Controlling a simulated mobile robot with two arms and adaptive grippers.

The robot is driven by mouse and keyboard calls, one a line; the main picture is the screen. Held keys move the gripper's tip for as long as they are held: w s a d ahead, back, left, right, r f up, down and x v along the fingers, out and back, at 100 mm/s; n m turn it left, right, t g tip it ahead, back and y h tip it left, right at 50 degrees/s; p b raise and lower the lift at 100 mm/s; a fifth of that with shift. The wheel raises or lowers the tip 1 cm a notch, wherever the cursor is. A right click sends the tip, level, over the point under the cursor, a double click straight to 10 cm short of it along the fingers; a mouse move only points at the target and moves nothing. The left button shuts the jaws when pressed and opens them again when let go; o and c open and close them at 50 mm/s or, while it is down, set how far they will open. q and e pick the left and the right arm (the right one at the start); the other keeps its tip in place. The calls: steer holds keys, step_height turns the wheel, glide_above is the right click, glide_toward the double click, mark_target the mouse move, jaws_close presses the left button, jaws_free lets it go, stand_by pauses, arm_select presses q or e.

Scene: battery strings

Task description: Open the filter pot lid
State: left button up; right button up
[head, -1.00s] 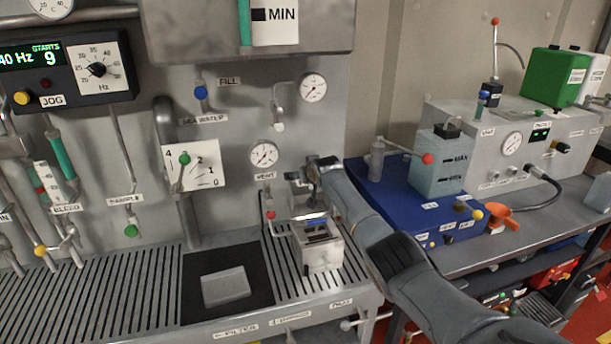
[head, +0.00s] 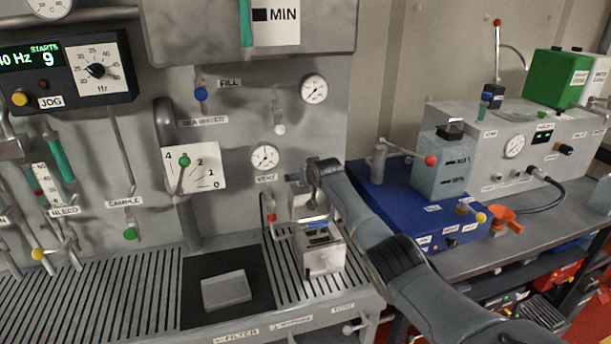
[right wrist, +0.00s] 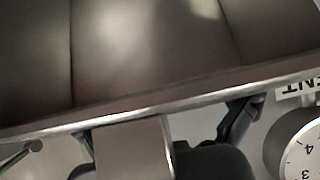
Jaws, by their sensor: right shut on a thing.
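The filter pot (head: 320,262) is a small metal box on the slatted bench top, with its dark inside partly showing. Its lid (head: 309,206) is raised at the back of the pot, under my right gripper. My right gripper (head: 303,178) is above and behind the pot, and my forearm partly hides it. In the right wrist view, a broad grey metal panel with a bright edge, apparently the lid (right wrist: 160,50), fills the upper part. My right gripper (right wrist: 160,138) is shut on a grey tab (right wrist: 135,150) at that edge. My left gripper is not in view.
A wall gauge (head: 265,157) and a red-tipped lever (head: 271,217) are close to the left of the gripper. A pale block (head: 226,290) lies on a dark mat left of the pot. A blue unit (head: 400,200) stands to the right, beyond my arm.

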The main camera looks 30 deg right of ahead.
steer(key=o, duration=1.3)
steer(key=shift+s+a+f, duration=0.1)
steer(key=shift+f, duration=0.6)
steer(key=shift+v, duration=1.05)
steer(key=v, duration=0.6)
steer(key=r+v, duration=0.1)
steer(key=v, duration=0.3)
steer(key=shift+w, duration=0.2)
